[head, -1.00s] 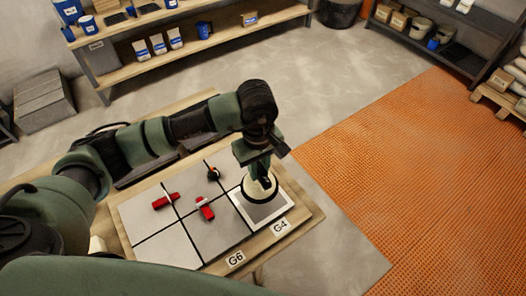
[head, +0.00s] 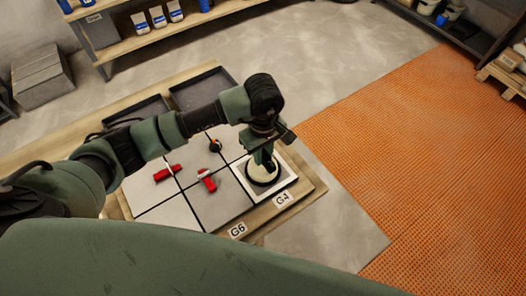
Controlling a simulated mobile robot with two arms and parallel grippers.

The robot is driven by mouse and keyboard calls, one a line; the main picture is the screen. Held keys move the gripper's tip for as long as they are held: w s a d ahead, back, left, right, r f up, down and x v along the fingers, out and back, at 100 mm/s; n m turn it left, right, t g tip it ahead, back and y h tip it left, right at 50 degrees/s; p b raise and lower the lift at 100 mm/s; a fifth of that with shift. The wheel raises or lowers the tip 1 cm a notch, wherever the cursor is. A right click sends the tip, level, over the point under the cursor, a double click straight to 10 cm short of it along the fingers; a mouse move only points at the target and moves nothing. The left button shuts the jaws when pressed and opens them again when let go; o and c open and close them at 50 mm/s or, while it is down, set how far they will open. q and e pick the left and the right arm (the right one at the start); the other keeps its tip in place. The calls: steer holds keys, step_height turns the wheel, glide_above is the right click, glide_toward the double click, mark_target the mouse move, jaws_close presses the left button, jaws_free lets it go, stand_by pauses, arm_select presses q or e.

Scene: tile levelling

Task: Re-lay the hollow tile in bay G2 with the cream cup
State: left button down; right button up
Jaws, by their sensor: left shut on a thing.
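My left gripper (head: 265,162) is shut on the cream cup (head: 257,175), a pale round cup with a dark ring around its base. The cup is over the white-edged bay (head: 286,187) in the corner of the tiled board, beside the G4 label (head: 282,199). I cannot tell whether the cup touches the surface under it. The gripper and cup hide part of this bay. The G6 label (head: 238,230) is on the front edge. No G2 label is readable. My right gripper is not in view.
Two red tools (head: 167,173) (head: 208,183) and a small black-and-orange item (head: 215,145) lie on the grey tiles. Dark trays (head: 205,88) stand behind the board. A shelf (head: 130,42) is at the back. Orange matting (head: 420,150) covers floor at right.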

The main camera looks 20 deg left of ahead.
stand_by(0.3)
arm_select(q)
steer(key=shift+f, duration=0.2)
stand_by(0.4)
steer(key=c, duration=1.2)
jaws_free()
step_height(320, 180, up, 7)
steer(key=shift+f+b, duration=0.2)
steer(key=shift+b, duration=1.05)
steer(key=shift+r, duration=0.65)
